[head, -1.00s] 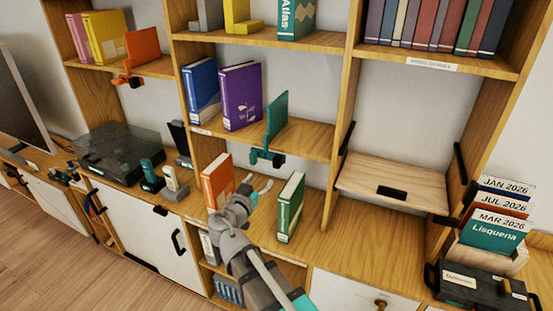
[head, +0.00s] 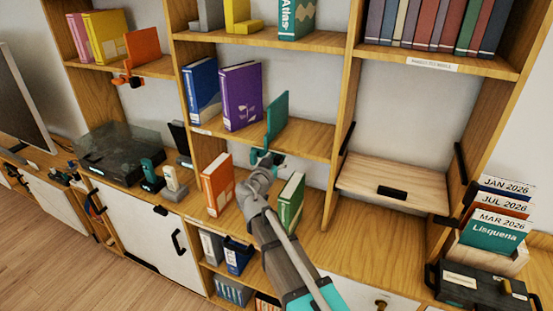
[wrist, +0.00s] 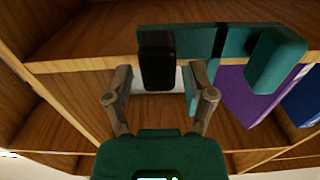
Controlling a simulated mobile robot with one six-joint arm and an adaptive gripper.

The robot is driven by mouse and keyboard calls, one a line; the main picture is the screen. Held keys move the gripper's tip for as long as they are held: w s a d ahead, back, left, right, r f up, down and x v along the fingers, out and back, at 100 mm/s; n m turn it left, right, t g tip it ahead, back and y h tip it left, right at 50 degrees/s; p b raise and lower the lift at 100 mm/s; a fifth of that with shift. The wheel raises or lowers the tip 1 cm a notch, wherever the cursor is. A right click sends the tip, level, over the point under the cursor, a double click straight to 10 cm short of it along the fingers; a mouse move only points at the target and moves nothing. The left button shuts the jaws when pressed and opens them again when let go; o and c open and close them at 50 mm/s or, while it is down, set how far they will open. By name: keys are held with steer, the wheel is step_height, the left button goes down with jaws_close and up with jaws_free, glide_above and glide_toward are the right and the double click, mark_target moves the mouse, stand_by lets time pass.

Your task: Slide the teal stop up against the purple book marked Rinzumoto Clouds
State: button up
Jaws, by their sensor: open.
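The teal stop (head: 277,117) stands upright on the middle shelf, with a clamp under the shelf edge. It is to the right of the purple book (head: 241,97), with a gap between them. The wrist view shows the stop's teal plate (wrist: 205,42), its black part (wrist: 157,60) and a teal block (wrist: 276,60), with the purple book (wrist: 243,95) to the right. My gripper (head: 266,160) is open and empty, at the clamp just below the shelf edge. In the wrist view its fingers (wrist: 160,84) are spread either side of the black part; I cannot tell whether they touch it.
A blue book (head: 201,90) stands left of the purple one. An orange book (head: 218,185) and a green book (head: 290,202) stand on the surface below, either side of my arm. The shelf (head: 310,143) right of the stop is clear.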

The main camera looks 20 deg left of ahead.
steer(key=shift+w, duration=0.2)
jaws_close()
steer(key=shift+a, duration=0.25)
steer(key=shift+d, duration=0.2)
steer(key=shift+w, duration=0.1)
